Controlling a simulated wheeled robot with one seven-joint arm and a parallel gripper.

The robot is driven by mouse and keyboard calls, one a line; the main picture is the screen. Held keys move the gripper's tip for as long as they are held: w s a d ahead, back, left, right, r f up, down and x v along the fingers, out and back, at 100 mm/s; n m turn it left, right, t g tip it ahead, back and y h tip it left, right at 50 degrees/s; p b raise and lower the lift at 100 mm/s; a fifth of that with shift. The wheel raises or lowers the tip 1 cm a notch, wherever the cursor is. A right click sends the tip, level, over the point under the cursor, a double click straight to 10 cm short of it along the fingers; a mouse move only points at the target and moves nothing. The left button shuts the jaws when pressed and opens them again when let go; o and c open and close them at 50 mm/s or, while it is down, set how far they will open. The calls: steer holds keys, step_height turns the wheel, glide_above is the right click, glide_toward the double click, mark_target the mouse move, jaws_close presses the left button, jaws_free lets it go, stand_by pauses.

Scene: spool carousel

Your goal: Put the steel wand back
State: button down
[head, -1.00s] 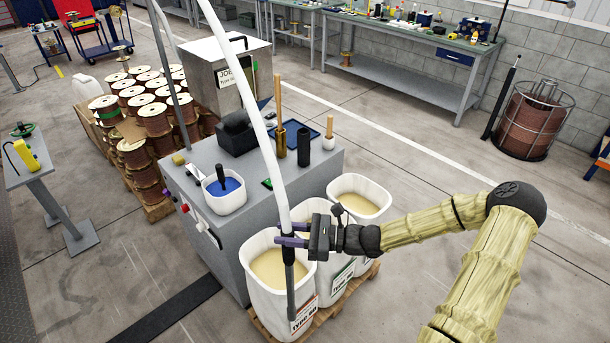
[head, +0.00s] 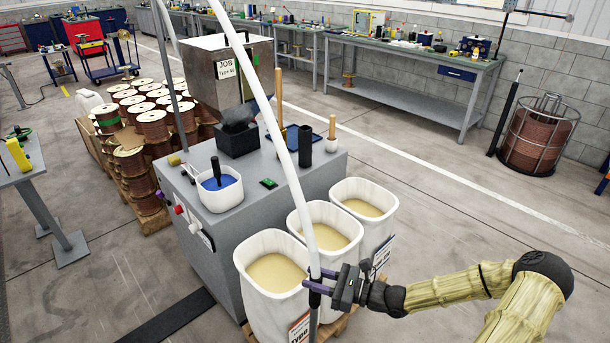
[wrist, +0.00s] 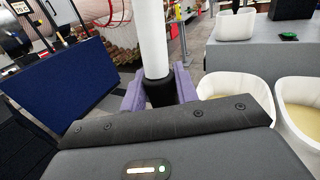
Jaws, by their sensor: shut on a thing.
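My gripper (head: 318,282), with purple fingers, is shut on the black collar of the steel wand (head: 313,325). The wand hangs upright below the fingers, at the right edge of the front white bin (head: 268,240) as seen in the head view. Its lower end is out of the picture, and I cannot tell its depth against the bin. A white hose (head: 301,195) rises from the wand and bends up to the left. In the wrist view the black collar (wrist: 160,93) sits between the purple fingers, under the white hose (wrist: 152,40).
Two more white bins (head: 318,222) and (head: 362,188) with pale contents stand in a row behind. A grey cabinet (head: 225,245) carries a blue-filled tub (head: 219,188), a black tube (head: 305,146) and a wood-handled brush (head: 332,140).

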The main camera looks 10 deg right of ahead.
steer(key=d+f+m+t+h+b, duration=0.1)
steer(key=d+f+b, duration=0.2)
steer(key=f+b, duration=0.5)
step_height(320, 180, down, 5)
steer(key=shift+s+d+f+t, duration=0.1)
steer(key=shift+s+d+t, duration=0.05)
steer(key=shift+s+t, duration=0.25)
steer(key=shift+w+d, duration=0.1)
steer(key=shift+d, duration=0.05)
